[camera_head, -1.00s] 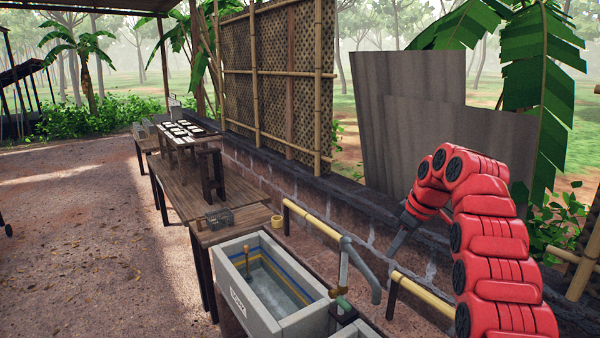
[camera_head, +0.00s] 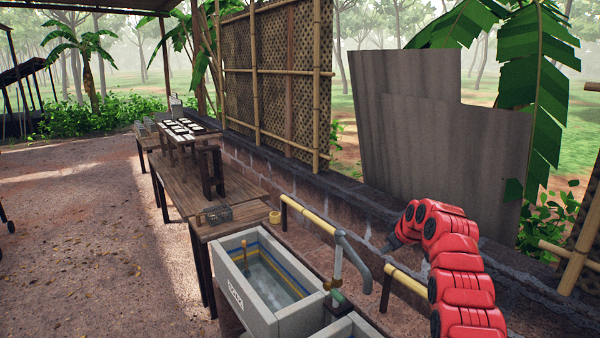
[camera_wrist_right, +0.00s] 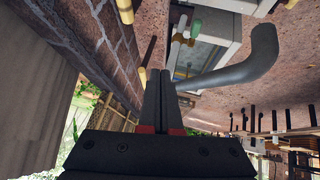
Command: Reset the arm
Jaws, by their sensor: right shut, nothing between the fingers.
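My right arm is red and comes in from the lower right of the head view. The grey pipe (camera_wrist_right: 240,70) shows close to the right of the fingers there. My left arm and gripper are not in view.
A grey basin (camera_head: 278,325) with liquid stands below the tap pipe (camera_head: 351,262). Bamboo rails (camera_head: 315,222) run beside the brick wall (camera_head: 285,185). Corrugated sheets (camera_head: 440,150) stand behind the arm. A wooden table (camera_head: 190,190) extends back; the ground at left is open.

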